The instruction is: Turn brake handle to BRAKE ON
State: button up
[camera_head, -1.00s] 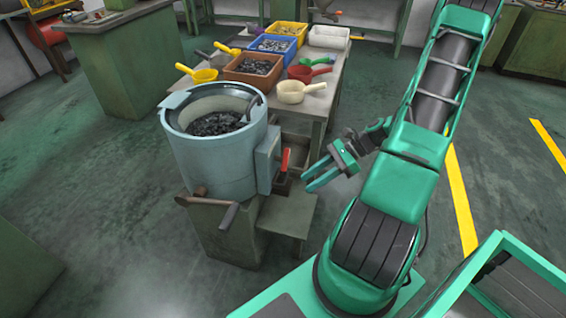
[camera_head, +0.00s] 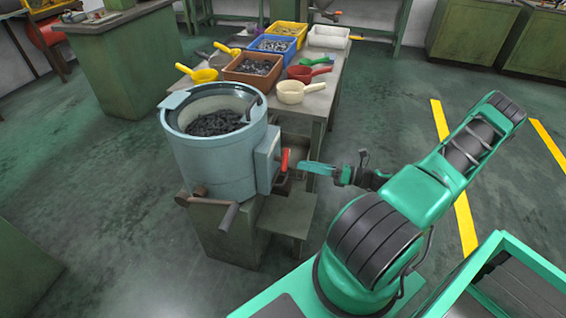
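A red handle (camera_head: 285,159) stands roughly upright on the right side of a grey-blue drum machine (camera_head: 212,160), beside its side box (camera_head: 266,160). I take it as the brake handle; no BRAKE ON lettering is readable. My gripper (camera_head: 300,166) points left at the handle, with its green fingertips just to the right of it. A small gap shows between them in this view; contact is not clear. The fingers overlap from this angle, so their opening is hidden. A crank with a brown grip (camera_head: 228,215) is at the machine's lower front.
The drum holds dark parts. Behind it, a table (camera_head: 318,103) carries an orange bin (camera_head: 252,68), a blue bin (camera_head: 272,44), a yellow bin (camera_head: 287,30) and several scoops. A low metal ledge (camera_head: 288,215) juts out below the gripper.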

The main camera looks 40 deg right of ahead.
aim_at(286, 160)
jog(key=x, duration=0.8)
jog(key=shift+a, duration=0.1)
jog(key=shift+c, duration=0.6)
